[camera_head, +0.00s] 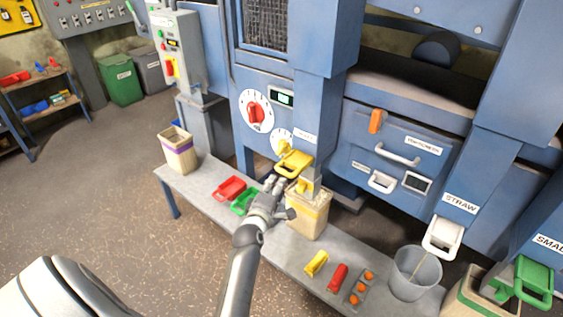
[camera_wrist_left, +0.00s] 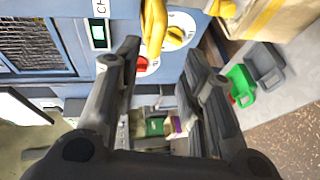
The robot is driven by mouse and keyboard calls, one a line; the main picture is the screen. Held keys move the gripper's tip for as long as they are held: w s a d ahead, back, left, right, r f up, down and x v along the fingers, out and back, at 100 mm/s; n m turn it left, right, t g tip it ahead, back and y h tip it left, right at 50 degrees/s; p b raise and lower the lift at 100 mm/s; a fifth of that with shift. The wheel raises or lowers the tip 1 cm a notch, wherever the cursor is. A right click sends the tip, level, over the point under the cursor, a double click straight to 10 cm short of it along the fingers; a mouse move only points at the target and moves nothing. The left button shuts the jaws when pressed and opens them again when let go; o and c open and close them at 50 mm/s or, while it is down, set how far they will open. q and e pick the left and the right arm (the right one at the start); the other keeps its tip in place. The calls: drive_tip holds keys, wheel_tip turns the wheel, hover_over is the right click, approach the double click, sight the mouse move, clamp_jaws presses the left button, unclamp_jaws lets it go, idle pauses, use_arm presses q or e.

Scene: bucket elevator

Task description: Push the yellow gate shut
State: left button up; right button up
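The yellow gate (camera_head: 294,163) is on a spout at the front of the blue machine, its loop handle sticking out above a grain-filled box (camera_head: 307,222). The handle also shows at the top of the left wrist view (camera_wrist_left: 155,28), beyond my fingertips. My left gripper (camera_head: 278,190) is just below and left of the handle in the head view. In the left wrist view my left gripper (camera_wrist_left: 163,55) has its two fingers spread with nothing held between them. I cannot tell whether a finger touches the handle. My right gripper is not in view.
A grey bench (camera_head: 205,188) runs under the spouts. Red (camera_head: 230,188) and green (camera_head: 244,201) scoops lie left of the grain box. A tall box (camera_head: 178,150) stands at the bench's left end, a grey bucket (camera_head: 414,272) at its right. A white gate (camera_head: 442,238) is farther right.

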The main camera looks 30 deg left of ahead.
sight(284, 170)
use_arm(q)
drive_tip(key=b+x, duration=0.8)
drive_tip(key=x, duration=0.1)
drive_tip(key=shift+w, duration=0.3)
drive_tip(key=shift+w+a, duration=0.2)
drive_tip(key=shift+w, duration=0.1)
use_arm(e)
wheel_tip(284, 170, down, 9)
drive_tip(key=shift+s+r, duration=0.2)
use_arm(q)
clamp_jaws()
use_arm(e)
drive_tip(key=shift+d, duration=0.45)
